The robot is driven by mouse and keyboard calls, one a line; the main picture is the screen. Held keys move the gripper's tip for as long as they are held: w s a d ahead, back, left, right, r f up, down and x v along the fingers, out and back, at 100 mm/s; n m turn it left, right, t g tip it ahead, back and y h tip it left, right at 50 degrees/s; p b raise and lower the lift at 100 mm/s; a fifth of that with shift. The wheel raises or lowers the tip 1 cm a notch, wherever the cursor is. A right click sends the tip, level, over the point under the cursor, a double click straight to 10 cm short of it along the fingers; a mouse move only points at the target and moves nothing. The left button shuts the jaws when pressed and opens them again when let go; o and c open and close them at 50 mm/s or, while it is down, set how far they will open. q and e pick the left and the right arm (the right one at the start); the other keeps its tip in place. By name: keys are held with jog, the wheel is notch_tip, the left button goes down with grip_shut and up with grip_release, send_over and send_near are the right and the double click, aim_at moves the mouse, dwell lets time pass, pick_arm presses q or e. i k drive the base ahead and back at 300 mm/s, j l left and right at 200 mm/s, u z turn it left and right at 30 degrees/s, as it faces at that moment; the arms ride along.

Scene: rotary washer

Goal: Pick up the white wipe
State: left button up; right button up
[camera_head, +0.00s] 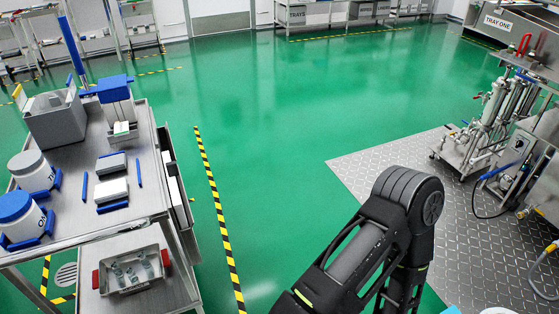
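A white, flat block that looks like a stack of wipes (112,190) lies in a low blue holder on the metal cart's top at the left. A similar block with a grey top (111,162) lies just behind it. I cannot tell for sure which of these is the white wipe. A black arm of mine rises from the bottom edge, right of centre, well away from the cart. Neither of my grippers is in view.
Green floor (275,130) is clear in the middle. Metal equipment (490,125) stands at right.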

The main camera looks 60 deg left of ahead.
aim_at(117, 190)
jog(key=u, duration=2.75)
